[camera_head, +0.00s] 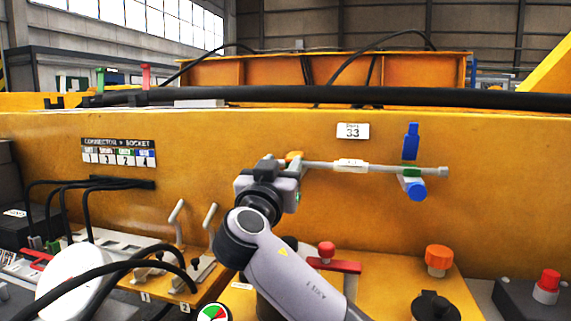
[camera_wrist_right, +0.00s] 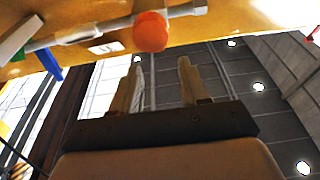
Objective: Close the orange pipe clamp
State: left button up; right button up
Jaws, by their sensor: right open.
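The orange pipe clamp (camera_head: 295,156) sits at the left end of a thin grey pipe (camera_head: 385,167) in front of the yellow wall. My right gripper mostly hides it in the head view. In the right wrist view the clamp shows as a rounded orange piece (camera_wrist_right: 151,32) on the pipe (camera_wrist_right: 80,35), beyond the fingertips. My right gripper (camera_wrist_right: 157,72) is open, with nothing between its fingers. In the head view the right gripper (camera_head: 277,165) is just left of and below the clamp. I cannot tell whether they touch. My left gripper is not in view.
A blue and green clamp (camera_head: 411,145) is farther right on the pipe. A white label (camera_head: 352,131) reads 33. Below are a red-handled valve (camera_head: 334,264), an orange knob (camera_head: 438,258) and toggle levers (camera_head: 208,215). Black cables (camera_head: 90,215) hang at left.

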jog(key=shift+v, duration=1.4)
jog(key=shift+r, duration=0.1)
